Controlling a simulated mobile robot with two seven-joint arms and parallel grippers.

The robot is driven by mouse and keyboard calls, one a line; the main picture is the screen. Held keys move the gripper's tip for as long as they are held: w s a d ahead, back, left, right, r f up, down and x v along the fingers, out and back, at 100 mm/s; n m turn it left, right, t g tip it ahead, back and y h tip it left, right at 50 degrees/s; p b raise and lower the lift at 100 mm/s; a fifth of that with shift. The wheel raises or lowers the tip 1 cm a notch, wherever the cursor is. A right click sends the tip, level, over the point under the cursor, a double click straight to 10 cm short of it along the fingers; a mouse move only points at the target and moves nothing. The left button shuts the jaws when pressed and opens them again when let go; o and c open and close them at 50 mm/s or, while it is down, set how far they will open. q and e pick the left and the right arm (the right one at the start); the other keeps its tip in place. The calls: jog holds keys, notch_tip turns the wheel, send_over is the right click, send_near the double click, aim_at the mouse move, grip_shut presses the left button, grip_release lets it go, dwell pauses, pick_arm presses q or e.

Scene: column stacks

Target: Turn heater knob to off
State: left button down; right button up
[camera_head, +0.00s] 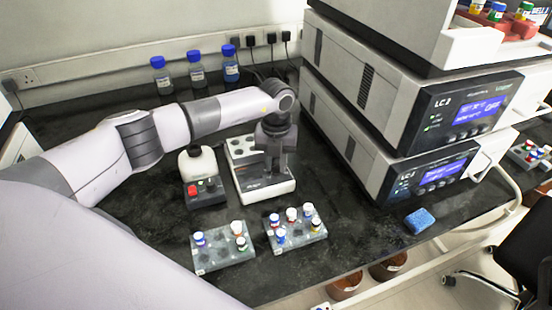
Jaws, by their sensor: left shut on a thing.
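The heater (285,189) is a white and dark block with round wells on its top, standing on the black bench in the middle of the view. My left arm reaches in from the left, and its dark gripper (274,170) points down at the heater's right part. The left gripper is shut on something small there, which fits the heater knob. My right gripper is not in view.
Two vial racks (222,257) (297,240) sit in front. Stacked LC units (375,100) rise close on the right. A blue sponge (419,220) lies near the front edge. Blue-capped bottles (196,74) stand behind.

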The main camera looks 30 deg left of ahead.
aim_at(276, 166)
pick_arm(q)
jog(key=shift+r+n+p, duration=0.15)
jog(key=shift+n+p, duration=0.15)
jog(key=shift+n, duration=0.9)
jog(key=shift+w, duration=0.1)
jog(key=c, duration=0.9)
grip_release()
notch_tip(276, 166, up, 7)
jog(key=shift+r+b, duration=0.1)
jog(key=shift+b, duration=0.25)
